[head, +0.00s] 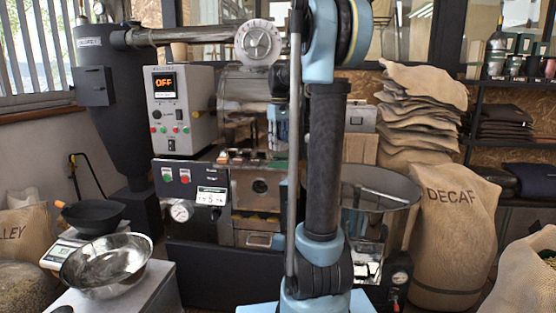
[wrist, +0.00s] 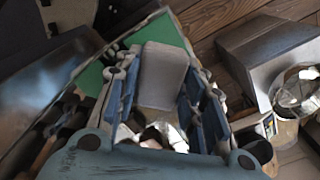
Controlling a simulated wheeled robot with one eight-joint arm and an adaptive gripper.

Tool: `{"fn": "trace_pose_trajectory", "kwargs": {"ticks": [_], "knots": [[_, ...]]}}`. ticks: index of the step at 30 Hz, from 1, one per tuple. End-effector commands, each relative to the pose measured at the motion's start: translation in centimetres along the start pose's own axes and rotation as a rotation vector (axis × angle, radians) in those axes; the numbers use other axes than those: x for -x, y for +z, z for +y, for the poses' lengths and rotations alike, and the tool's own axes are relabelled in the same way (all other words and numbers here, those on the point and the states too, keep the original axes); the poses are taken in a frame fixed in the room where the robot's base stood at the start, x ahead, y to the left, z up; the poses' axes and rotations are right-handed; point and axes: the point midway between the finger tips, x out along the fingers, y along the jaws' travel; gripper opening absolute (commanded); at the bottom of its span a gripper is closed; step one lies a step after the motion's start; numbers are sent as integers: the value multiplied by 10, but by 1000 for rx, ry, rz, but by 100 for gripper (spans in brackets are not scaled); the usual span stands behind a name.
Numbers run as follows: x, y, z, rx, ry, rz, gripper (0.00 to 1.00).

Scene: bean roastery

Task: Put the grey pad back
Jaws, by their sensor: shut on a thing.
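In the wrist view my gripper (wrist: 161,78) has its two blue-grey fingers on either side of a light grey pad (wrist: 163,62). It is shut on the pad, which sticks out past the fingertips. Behind the pad is a flat green surface (wrist: 152,32) with a pale edge; I cannot tell whether the pad touches it. In the head view neither my gripper nor the pad can be made out, and my arm blocks the middle.
A roaster with a control box (head: 183,110) reading OFF stands behind my arm. A steel bowl (head: 103,262) and a scale with a black pan (head: 93,216) are at left. A DECAF sack (head: 450,235) stands at right. A grey box (wrist: 268,50) is on the plank floor.

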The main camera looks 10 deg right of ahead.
Motion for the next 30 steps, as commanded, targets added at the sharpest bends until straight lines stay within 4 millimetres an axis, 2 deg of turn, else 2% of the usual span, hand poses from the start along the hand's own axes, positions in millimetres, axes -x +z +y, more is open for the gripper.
{"fn": "trace_pose_trajectory", "kwargs": {"ticks": [3, 8, 16, 25, 26, 27, 28, 30], "knots": [[-14, 0, 0, 0, 0, 0, 14], [-23, 0, 0, 0, 0, 0, 14], [-57, 0, 0, 1, 0, 0, 14], [-62, 0, -1, 2, 0, 0, 14], [-62, 0, -1, 2, 0, 0, 43], [-62, 0, -1, 2, 0, 0, 52], [-62, -1, -1, 2, 0, 0, 57], [-62, -1, -1, 2, 0, 0, 57]]}}
